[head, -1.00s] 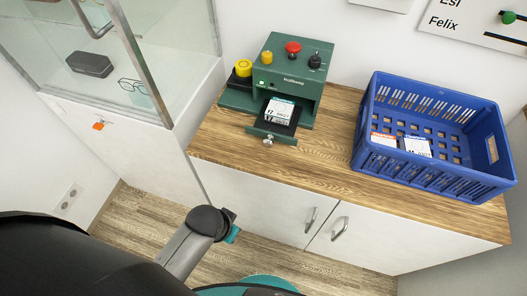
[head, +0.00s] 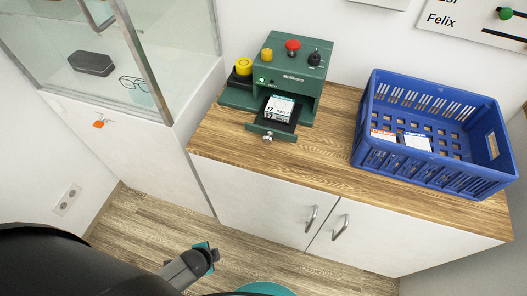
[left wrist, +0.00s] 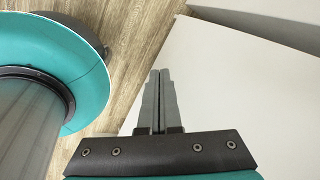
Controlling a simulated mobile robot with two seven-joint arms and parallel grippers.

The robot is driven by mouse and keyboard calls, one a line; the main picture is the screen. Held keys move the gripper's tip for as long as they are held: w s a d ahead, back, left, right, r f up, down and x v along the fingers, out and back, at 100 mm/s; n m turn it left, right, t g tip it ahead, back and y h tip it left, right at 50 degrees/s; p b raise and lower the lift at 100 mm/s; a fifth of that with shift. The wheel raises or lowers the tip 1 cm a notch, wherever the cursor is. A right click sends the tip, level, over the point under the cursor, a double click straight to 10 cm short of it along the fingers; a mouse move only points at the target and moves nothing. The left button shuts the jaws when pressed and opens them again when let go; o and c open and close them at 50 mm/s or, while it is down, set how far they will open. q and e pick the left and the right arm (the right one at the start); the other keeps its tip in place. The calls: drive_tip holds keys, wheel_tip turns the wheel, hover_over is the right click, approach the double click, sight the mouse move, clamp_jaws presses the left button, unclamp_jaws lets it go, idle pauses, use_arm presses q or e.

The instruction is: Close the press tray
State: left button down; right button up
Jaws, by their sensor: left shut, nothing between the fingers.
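The green press (head: 291,72) stands on the wooden counter at the back. Its tray (head: 272,131) is pulled out at the front, with a small metal knob (head: 267,138) on its front edge. A white and teal box (head: 279,108) lies on the tray, partly under the press head. In the head view my left arm shows low at the left, below the counter and well away from the tray. In the left wrist view my left gripper (left wrist: 158,85) is shut and empty, beside a white surface. My right gripper is not in view.
A blue crate (head: 389,163) with a few small boxes stands on the counter (head: 320,160) to the right of the press. A glass case (head: 150,45) stands at the left. Cabinet doors with handles (head: 311,219) are below the counter. The counter in front of the tray is clear.

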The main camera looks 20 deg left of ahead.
use_arm(q)
drive_tip(key=w+d+r+m+t+b, duration=0.2)
drive_tip(key=w+r+m+t, duration=0.2)
drive_tip(key=w+r+m, duration=0.75)
drive_tip(key=m+t+h+b, duration=0.1)
drive_tip(key=m+t, duration=0.3)
drive_tip(key=m, duration=0.9)
approach(267, 144)
drive_tip(key=f+b, duration=0.1)
drive_tip(key=b, duration=0.1)
drive_tip(key=w+f+b, duration=0.1)
drive_tip(key=f, duration=0.1)
drive_tip(key=shift+w+f+b, duration=0.1)
drive_tip(key=shift+w+b, duration=0.05)
drive_tip(key=shift+b, duration=0.2)
drive_tip(key=w, duration=0.4)
drive_tip(key=shift+b, duration=0.4)
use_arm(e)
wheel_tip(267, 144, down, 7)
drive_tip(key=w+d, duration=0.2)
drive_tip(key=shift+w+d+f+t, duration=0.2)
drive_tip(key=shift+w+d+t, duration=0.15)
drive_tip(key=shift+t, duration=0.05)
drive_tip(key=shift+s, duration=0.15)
